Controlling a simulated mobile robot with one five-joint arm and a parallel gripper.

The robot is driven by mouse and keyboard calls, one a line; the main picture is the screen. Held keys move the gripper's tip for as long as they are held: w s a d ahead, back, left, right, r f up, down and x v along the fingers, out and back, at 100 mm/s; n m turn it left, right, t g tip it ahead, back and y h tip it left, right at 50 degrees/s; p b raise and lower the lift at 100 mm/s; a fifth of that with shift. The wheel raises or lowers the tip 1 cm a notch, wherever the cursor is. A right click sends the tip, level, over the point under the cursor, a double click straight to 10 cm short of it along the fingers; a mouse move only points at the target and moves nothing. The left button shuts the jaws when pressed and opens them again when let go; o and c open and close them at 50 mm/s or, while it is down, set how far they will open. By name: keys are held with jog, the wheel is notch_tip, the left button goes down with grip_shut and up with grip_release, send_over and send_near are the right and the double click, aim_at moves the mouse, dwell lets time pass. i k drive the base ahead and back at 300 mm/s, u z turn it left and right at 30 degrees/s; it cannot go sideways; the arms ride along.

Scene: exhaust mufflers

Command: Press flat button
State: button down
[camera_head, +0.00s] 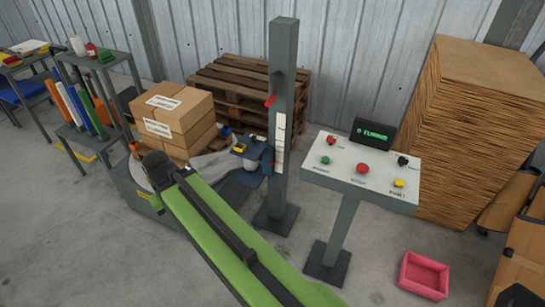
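A slanted light-grey control panel (346,176) stands on a grey pedestal right of centre. It carries a red button (362,168) at front middle, a green button (325,160) at left, a red button (331,140) at back left, a yellow button (399,183) at right and a black knob (402,161). I cannot tell which is flat; the labels are too small to read. My green arm reaches up from the bottom. What looks like my gripper (256,166) is left of the grey post, well apart from the panel. Its fingers are unclear.
A grey post (284,120) with a red lever stands between my gripper and the panel. A small screen (373,133) with green text sits at the panel's back. Cardboard boxes (172,115), pallets (250,90), stacked sheets (480,120) and a pink bin (423,276) surround it.

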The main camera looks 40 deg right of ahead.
aim_at(325, 159)
jog(key=u, duration=0.3)
jog(key=k, duration=0.85)
jog(key=z, duration=0.7)
jog(key=i, duration=1.05)
jog(key=u, duration=0.1)
